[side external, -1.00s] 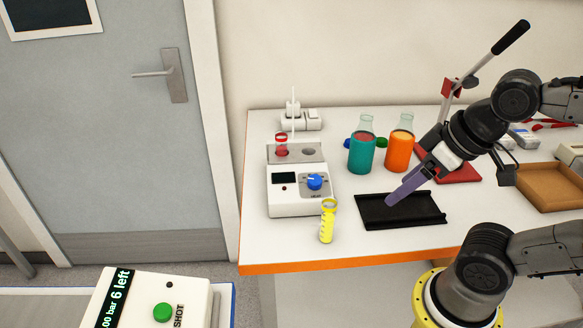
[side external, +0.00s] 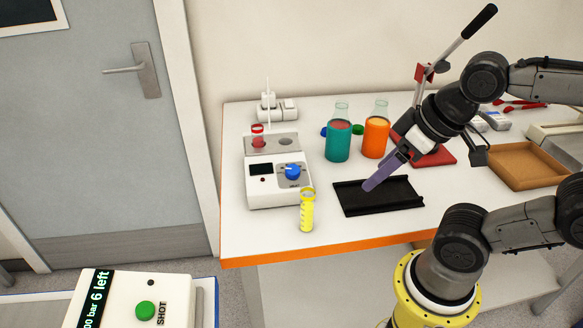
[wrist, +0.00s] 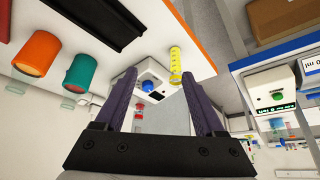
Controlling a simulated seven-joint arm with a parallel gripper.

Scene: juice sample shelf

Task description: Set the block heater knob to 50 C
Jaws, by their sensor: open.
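The block heater (side external: 275,180) is a white box on the left part of the bench, with a dark display (side external: 261,169) that shows no readable figure. Its blue knob (side external: 292,172) sits on a grey dial to the right of the display; its markings are too small to read. A red-capped vial (side external: 257,134) stands in the block at the back. My gripper (side external: 372,187) has purple fingers and is above the black tray, right of the heater and apart from the knob. In the wrist view my gripper (wrist: 166,78) is open and empty, with the heater (wrist: 152,75) beyond the fingers.
A yellow cylinder (side external: 307,210) stands close in front of the heater's right corner. Teal (side external: 338,143) and orange (side external: 375,138) bottles stand behind the black tray (side external: 400,194). A brown tray (side external: 525,168) is at the right. A box with a green button (side external: 145,311) is at the lower left.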

